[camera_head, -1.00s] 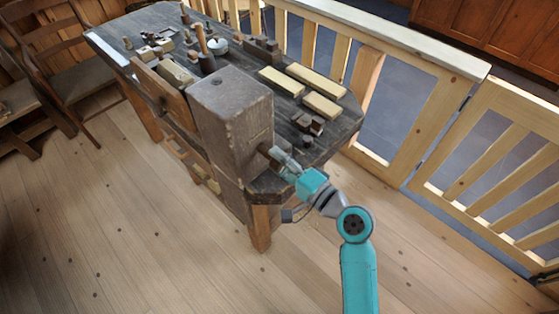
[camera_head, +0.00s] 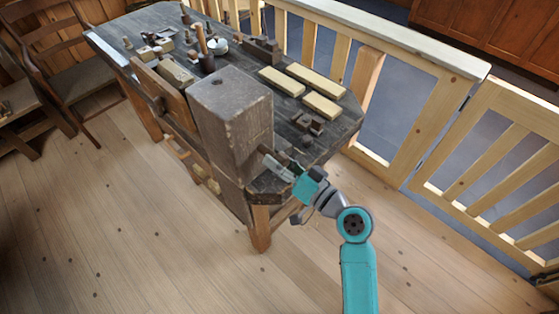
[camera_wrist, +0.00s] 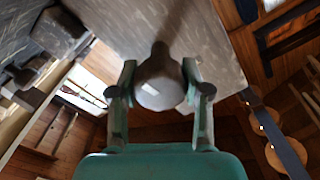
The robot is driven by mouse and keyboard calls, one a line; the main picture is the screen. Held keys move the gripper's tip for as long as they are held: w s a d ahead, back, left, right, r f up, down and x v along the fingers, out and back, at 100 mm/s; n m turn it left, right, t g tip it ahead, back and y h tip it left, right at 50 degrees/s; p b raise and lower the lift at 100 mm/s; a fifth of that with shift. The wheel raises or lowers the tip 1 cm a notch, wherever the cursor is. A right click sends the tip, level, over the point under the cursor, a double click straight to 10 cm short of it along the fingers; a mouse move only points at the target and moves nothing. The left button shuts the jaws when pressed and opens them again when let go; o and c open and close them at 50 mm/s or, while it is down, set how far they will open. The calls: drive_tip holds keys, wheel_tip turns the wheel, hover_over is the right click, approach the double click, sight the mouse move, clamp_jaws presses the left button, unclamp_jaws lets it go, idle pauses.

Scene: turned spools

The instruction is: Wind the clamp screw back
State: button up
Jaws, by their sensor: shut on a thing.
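The clamp screw shows in the wrist view as a rounded, grey-brown knob (camera_wrist: 160,82) on a narrower neck that runs to the wooden block. My gripper (camera_wrist: 160,95) has one finger on each side of the knob and is shut on it. In the head view my gripper (camera_head: 277,168) is at the right face of the large dark wooden block (camera_head: 230,110), near the bench's front corner. The screw is mostly hidden there by my fingers and the block. How far the screw stands out of the block is hard to tell.
A wooden railing (camera_head: 440,100) runs behind. The plank floor in front is clear.

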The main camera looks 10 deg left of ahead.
drive_tip(key=n, duration=0.6)
drive_tip(key=shift+n, duration=0.3)
drive_tip(key=n, duration=0.5)
drive_tip(key=shift+n, duration=0.3)
drive_tip(key=o, duration=1.2)
drive_tip(key=shift+w, duration=0.1)
drive_tip(key=shift+c, duration=0.2)
drive_tip(key=v, duration=1.2)
